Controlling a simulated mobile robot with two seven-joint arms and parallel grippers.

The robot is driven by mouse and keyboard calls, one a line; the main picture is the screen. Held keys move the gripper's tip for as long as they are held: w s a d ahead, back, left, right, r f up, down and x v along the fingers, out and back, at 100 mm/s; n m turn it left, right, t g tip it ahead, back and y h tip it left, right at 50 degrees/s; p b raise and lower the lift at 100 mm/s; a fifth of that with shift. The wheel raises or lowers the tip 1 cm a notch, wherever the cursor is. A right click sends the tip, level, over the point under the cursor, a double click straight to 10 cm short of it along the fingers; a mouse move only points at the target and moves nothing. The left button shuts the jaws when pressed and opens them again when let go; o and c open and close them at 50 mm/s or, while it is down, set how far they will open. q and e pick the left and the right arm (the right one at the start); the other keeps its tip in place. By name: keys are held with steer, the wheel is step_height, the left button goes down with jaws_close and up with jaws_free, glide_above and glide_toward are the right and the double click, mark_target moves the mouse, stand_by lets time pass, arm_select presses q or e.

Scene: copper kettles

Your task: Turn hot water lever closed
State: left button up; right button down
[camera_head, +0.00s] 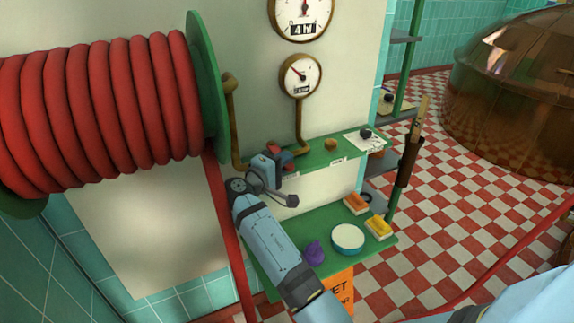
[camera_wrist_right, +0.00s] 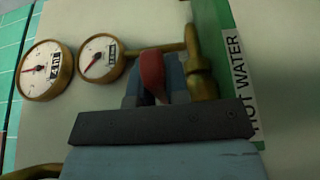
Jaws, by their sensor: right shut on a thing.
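The hot water lever (camera_head: 287,156) is a small red handle on the brass pipework at the left end of the upper green shelf. It also shows in the right wrist view (camera_wrist_right: 152,70), between the blue-grey fingers. My right gripper (camera_head: 276,158) is shut on this red lever; its fingers (camera_wrist_right: 154,88) hide part of the handle and valve. A "HOT WATER" label (camera_wrist_right: 240,80) is on the green shelf edge beside it in the wrist view. My left gripper is not in view.
Two round gauges (camera_head: 300,75) are on the wall above. A large red hose reel (camera_head: 100,110) fills the left. The lower green shelf (camera_head: 290,235) holds a purple item (camera_head: 314,253), a round tub (camera_head: 347,239) and sponges (camera_head: 378,227). A copper kettle (camera_head: 515,85) stands at the back right.

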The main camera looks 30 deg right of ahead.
stand_by(0.5)
steer(key=c, duration=1.1)
jaws_free()
steer(key=shift+a, duration=0.1)
